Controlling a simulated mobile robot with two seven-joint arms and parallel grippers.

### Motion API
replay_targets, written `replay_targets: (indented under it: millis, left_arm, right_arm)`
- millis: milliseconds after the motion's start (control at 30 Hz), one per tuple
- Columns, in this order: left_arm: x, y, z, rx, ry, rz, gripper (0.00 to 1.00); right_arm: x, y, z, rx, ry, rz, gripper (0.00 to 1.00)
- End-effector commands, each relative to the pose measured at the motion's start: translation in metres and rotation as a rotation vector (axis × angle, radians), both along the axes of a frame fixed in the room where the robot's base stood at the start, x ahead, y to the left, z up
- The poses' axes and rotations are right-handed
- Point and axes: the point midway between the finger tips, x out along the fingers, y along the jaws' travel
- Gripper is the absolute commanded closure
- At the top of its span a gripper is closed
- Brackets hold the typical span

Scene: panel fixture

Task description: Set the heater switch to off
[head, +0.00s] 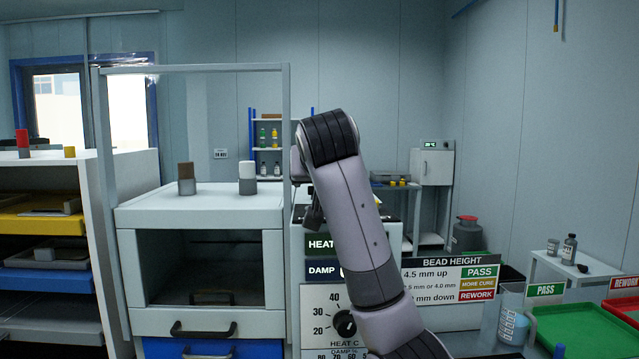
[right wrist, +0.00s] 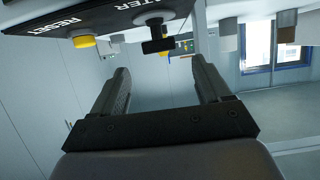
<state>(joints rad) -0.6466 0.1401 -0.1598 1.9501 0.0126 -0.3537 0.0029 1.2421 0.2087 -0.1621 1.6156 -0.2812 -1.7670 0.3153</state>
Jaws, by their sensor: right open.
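The heater switch (right wrist: 157,38) shows in the right wrist view as a black T-shaped handle at the top, beside lettering that ends in "TER". That view is tilted and looks upside down. The switch lies beyond the fingertips of my right gripper (right wrist: 160,68), roughly between them in the picture and not gripped. The gripper is open and empty. A yellow button (right wrist: 84,41) sits by the word RESET to the left. In the head view my right arm covers much of the control panel (head: 322,296), and the switch is hidden. My left gripper is not in view.
A dial (head: 344,323) marked HEAT C sits low on the panel. A cabinet (head: 215,215) with two small blocks on top stands left of the panel. A BEAD HEIGHT sign (head: 448,288), a jug (head: 513,315) and a green tray (head: 580,330) are to the right.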

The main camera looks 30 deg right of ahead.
Motion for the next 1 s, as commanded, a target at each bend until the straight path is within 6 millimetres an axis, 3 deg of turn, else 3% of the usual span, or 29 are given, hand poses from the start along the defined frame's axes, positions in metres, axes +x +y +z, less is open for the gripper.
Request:
replay_targets:
  millis: [333, 733, 900, 1000]
  left_arm:
    - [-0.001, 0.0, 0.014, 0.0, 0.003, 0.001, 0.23]
    - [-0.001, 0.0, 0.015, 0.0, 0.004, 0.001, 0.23]
    - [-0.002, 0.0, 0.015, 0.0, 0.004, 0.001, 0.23]
    - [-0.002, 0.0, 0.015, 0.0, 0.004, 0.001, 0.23]
  right_arm:
    - [0.04, -0.025, -0.019, 0.0, 0.005, -0.001, 0.23]
    - [0.047, -0.029, -0.024, 0.0, 0.002, 0.0, 0.23]
    - [0.047, -0.029, -0.024, 0.0, 0.002, 0.0, 0.79]
    - [0.047, -0.029, -0.024, 0.0, 0.002, 0.0, 0.8]
